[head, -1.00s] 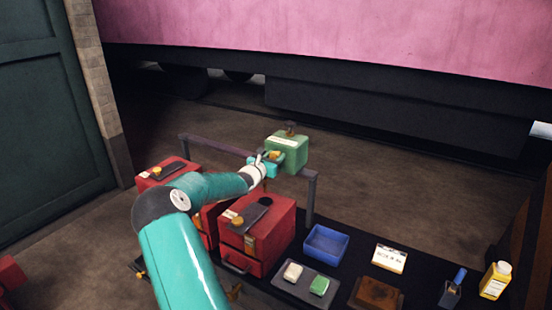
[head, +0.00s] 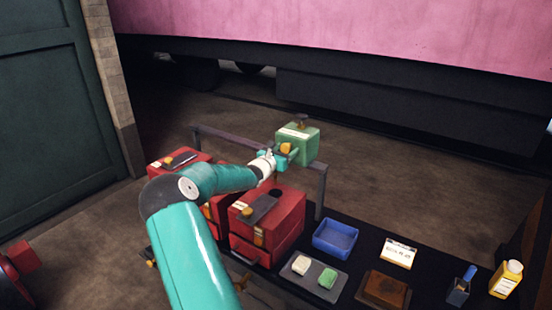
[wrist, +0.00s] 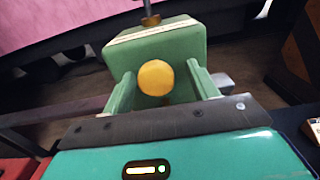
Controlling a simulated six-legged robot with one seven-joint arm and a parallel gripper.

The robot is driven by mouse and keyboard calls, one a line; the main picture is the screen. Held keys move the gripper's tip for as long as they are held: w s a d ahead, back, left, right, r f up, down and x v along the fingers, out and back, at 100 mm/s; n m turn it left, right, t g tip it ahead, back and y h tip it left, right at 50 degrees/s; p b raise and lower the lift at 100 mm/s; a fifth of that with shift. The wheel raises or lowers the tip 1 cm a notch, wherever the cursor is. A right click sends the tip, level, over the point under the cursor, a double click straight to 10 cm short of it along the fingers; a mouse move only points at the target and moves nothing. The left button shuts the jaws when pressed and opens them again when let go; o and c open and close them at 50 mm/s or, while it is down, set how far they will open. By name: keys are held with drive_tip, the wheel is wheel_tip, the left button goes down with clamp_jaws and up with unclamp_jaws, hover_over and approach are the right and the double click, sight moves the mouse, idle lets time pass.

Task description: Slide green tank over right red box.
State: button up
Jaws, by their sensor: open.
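The green tank (head: 298,142), with a pale band and a small cap on top, is at the right part of the grey rail (head: 240,142). Its yellow knob (wrist: 155,77) faces my gripper (head: 283,154). In the wrist view my gripper (wrist: 161,80) is open, with a finger on each side of the knob and visible gaps to both. The right red box (head: 285,222) stands below and left of the tank. A dark sliding plate (head: 262,208) and a round dark hole (head: 275,193) are on its top. The tank's underside is hidden.
Another red box (head: 172,160) stands at left; my arm partly hides the boxes.

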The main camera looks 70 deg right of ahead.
drive_tip(key=w+a, duration=0.2)
drive_tip(key=a, duration=1)
drive_tip(key=shift+a, duration=0.3)
drive_tip(key=shift+a, duration=0.1)
drive_tip(key=w+a+r+m+t+y, duration=0.15)
drive_tip(key=a+m+y, duration=0.45)
drive_tip(key=a, duration=1.1)
drive_tip(key=w+a+r+m+t+y, duration=0.15)
drive_tip(key=a+m+y, duration=0.5)
drive_tip(key=a, duration=1.05)
drive_tip(key=s+a+r+m+t+y, duration=0.1)
drive_tip(key=s+a, duration=0.1)
drive_tip(key=a, duration=0.7)
drive_tip(key=s+a+r+m+t+y, duration=0.1)
drive_tip(key=s+a+r+t+y, duration=0.1)
drive_tip(key=a, duration=0.7)
drive_tip(key=s+a+r+m+t+y, duration=0.1)
drive_tip(key=s+a+r+t+y, duration=0.1)
drive_tip(key=a, duration=0.6)
drive_tip(key=shift+s+a+m, duration=0.35)
drive_tip(key=shift+a, duration=0.05)
drive_tip(key=c, duration=0.5)
drive_tip(key=shift+d, duration=0.15)
